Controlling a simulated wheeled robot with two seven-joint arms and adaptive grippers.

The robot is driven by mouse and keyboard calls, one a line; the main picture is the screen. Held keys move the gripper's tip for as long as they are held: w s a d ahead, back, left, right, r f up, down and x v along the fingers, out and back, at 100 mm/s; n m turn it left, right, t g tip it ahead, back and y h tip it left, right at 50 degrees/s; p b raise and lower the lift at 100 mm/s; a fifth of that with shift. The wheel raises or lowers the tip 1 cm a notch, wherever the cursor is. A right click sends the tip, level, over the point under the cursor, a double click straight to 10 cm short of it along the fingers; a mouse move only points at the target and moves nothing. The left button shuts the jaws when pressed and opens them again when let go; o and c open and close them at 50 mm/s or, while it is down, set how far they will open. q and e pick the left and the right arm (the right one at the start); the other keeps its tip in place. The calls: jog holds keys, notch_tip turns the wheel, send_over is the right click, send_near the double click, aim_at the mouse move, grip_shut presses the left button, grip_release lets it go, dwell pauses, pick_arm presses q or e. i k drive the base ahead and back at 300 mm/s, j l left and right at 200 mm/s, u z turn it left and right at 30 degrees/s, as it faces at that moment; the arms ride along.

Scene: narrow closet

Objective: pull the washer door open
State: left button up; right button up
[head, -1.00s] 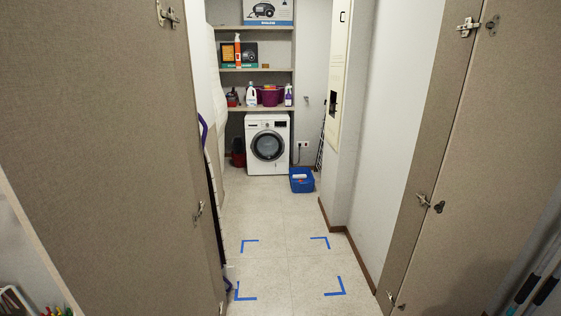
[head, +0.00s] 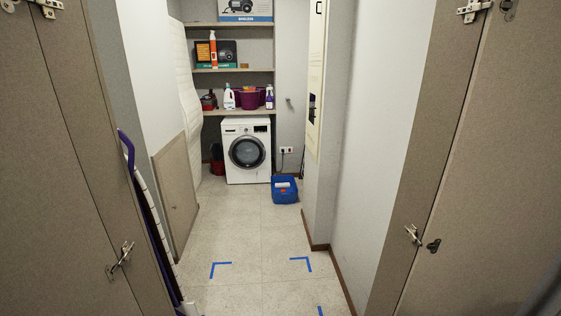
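The white washer (head: 247,150) stands at the far end of the closet, under the lowest shelf. Its round door (head: 247,152) has a dark glass centre and a grey ring, and it looks shut. Neither of my grippers is in the head view, so I cannot see whether they are open or shut.
A blue bin (head: 284,190) stands on the floor at the washer's right front. A dark red bucket (head: 217,160) is at its left. An ironing board (head: 150,225) leans at the left. Tan doors flank the entrance. The tiled floor (head: 240,228) between is clear, with blue tape marks (head: 302,264).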

aim_at(231, 152)
jog(key=i+j+z, duration=0.2)
jog(key=i, duration=1.45)
jog(key=i+j, duration=0.15)
jog(key=i, duration=0.25)
jog(key=i+j+z, duration=0.1)
jog(key=i, duration=0.25)
jog(key=i+j, duration=1)
jog(key=i+l+z, duration=0.05)
jog(key=i, duration=0.05)
